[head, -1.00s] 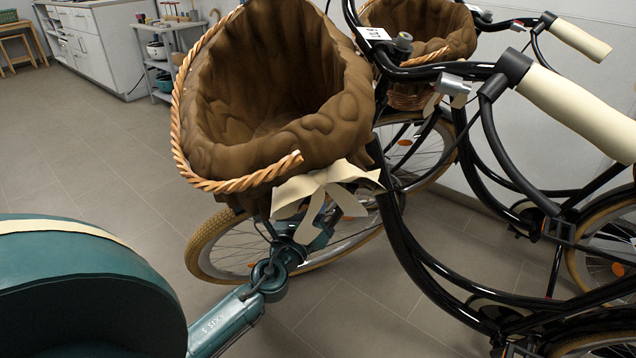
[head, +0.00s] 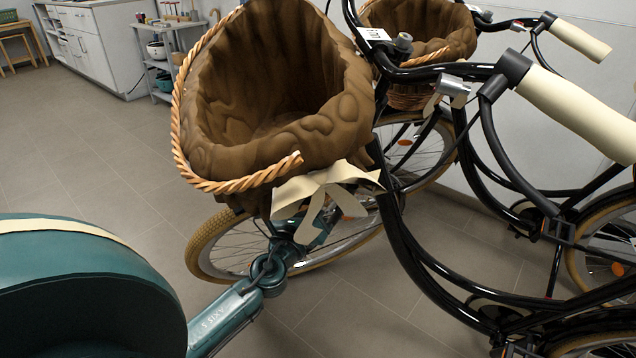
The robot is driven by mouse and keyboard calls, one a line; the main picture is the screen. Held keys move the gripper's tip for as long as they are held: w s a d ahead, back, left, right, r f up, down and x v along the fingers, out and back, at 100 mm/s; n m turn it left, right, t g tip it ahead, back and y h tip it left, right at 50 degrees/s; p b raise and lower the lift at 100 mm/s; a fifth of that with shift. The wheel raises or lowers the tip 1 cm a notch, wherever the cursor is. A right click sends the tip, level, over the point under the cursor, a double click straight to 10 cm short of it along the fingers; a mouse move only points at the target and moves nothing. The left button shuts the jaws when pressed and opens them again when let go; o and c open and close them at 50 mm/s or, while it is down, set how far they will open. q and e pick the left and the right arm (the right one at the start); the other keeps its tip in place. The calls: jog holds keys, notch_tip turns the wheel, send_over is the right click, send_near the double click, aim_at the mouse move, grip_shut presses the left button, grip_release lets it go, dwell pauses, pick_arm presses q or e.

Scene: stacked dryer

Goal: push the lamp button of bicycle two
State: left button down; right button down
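Two black bicycles stand side by side. The near bicycle (head: 425,262) has a wicker basket with a brown liner (head: 285,95), a cream bow (head: 325,190) and a cream handlebar grip (head: 580,112). The far bicycle (head: 497,187) stands behind it with a similar basket (head: 420,28). A white tag on the near handlebar is too small to read surely. No lamp button can be made out. My teal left arm reaches from the lower left to under the near basket, beside the front wheel. My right gripper is out of frame.
The near front wheel (head: 215,245) and the basket crowd my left arm. A white wall (head: 520,75) stands behind the bicycles. A white cabinet (head: 100,45) and a grey shelf cart (head: 160,65) stand far back left. The tiled floor (head: 90,150) on the left is clear.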

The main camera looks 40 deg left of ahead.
pick_arm(q)
jog(key=shift+w+a+r, duration=0.3)
jog(key=shift+a+r, duration=0.1)
jog(key=shift+a, duration=0.2)
dwell(0.7)
jog(key=shift+s+d+f, duration=0.45)
jog(key=shift+s+d, duration=0.05)
jog(key=shift+d, duration=0.3)
jog(key=shift+s+d+f, duration=0.1)
jog(key=shift+s+d+f+b, duration=0.3)
jog(key=shift+s+d, duration=0.1)
jog(key=shift+d, duration=0.25)
jog(key=shift+s+d+f+b, duration=0.3)
jog(key=shift+s+d, duration=0.15)
jog(key=shift+d, duration=0.15)
jog(key=shift+s+d+f+b, duration=0.3)
jog(key=shift+s+d, duration=0.1)
jog(key=shift+d, duration=0.25)
